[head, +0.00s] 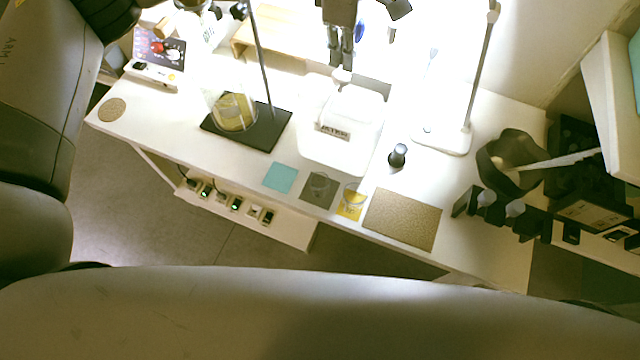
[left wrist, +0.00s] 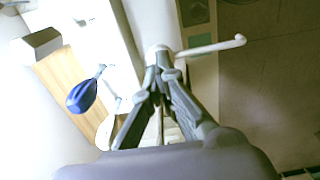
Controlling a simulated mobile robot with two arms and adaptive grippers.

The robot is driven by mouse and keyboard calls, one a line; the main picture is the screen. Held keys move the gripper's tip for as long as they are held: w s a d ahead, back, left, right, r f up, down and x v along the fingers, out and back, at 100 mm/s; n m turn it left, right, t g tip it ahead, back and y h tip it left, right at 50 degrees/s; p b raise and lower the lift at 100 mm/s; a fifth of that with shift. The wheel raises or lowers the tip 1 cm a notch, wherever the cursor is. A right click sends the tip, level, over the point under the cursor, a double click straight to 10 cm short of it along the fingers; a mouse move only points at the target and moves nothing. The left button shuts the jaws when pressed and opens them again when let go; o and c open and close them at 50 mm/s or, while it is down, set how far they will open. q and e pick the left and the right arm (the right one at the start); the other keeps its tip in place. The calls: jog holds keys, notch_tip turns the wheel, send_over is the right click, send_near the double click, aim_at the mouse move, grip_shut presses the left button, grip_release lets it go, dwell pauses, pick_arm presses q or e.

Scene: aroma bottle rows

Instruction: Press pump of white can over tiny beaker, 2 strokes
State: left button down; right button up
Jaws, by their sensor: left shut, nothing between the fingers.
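The white can (head: 340,140) stands on the bench, a wide white container with a dark-lettered label on its front. Its pump (head: 342,76) rises from the top; in the left wrist view the pump's white spout (left wrist: 212,47) points right. My left gripper (head: 341,66) is shut and empty, with its fingertips right at the pump head. In the left wrist view the closed fingertips (left wrist: 158,75) overlap the pump head; I cannot tell whether they touch. Small clear beakers stand on the grey square (head: 308,198) and the yellow square (head: 346,212) in front of the can. My right gripper is out of view.
A flask on a black stand base (head: 262,133) is left of the can. A small black object (head: 397,155) and a white lamp base (head: 445,139) are to the right. A teal square (head: 280,177) and a brown mat (head: 403,219) lie along the front edge.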

aim_at(342, 74)
pick_arm(q)
jog(key=shift+f, duration=0.1)
dwell(0.3)
jog(key=shift+f+b, duration=1.6)
jog(key=shift+f, duration=0.15)
jog(key=shift+r+p, duration=0.6)
jog(key=shift+r, duration=1.15)
jog(key=shift+f, duration=0.1)
